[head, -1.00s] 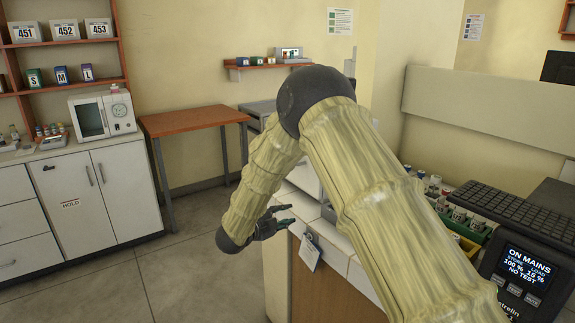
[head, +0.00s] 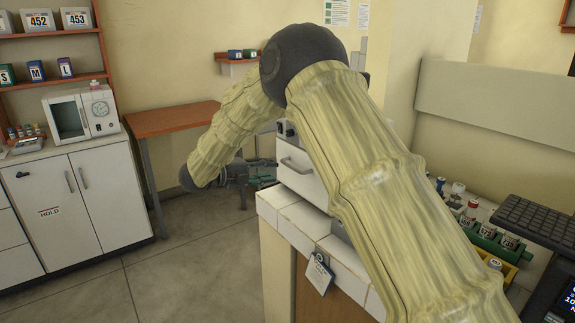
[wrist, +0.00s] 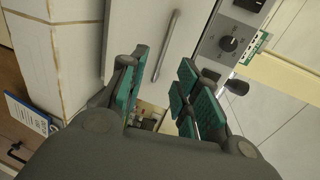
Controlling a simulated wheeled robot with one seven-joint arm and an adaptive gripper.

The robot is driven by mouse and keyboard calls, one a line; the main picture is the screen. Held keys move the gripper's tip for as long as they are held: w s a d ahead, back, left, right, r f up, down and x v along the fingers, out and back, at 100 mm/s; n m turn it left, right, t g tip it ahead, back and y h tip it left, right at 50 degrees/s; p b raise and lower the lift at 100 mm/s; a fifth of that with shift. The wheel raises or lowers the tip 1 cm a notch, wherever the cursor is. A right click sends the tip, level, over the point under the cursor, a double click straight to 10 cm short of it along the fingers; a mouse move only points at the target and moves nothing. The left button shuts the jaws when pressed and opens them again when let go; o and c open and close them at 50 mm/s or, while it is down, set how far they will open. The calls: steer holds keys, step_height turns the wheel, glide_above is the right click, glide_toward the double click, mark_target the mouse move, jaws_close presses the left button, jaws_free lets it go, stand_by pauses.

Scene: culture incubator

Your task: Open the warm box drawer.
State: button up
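The warm box drawer has a white front (head: 312,187) with a grey bar handle (head: 296,166); my arm hides much of the box behind it. In the wrist view, a white front (wrist: 140,32) fills the top middle, with the bar handle (wrist: 166,46) running aslant just beyond the fingers. My gripper (head: 266,172) is just left of the drawer front in the head view. In the wrist view, its green-padded fingers (wrist: 162,88) are spread with a gap between them. The gripper is open and empty, and the handle lies ahead of it. The drawer looks shut.
A dial panel (wrist: 230,38) adjoins the front in the wrist view. The white tiled counter (head: 290,222) carries a hanging tag (head: 319,274). A yellow tray (head: 497,264) and keyboard (head: 540,220) are at right. A wooden table (head: 172,119) stands behind; the floor at left is clear.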

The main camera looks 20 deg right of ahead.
mark_target(292, 167)
steer(key=p+x, duration=0.1)
steer(key=x, duration=0.9)
steer(key=shift+s+d+r, duration=0.1)
steer(key=shift+r, duration=0.05)
jaws_close()
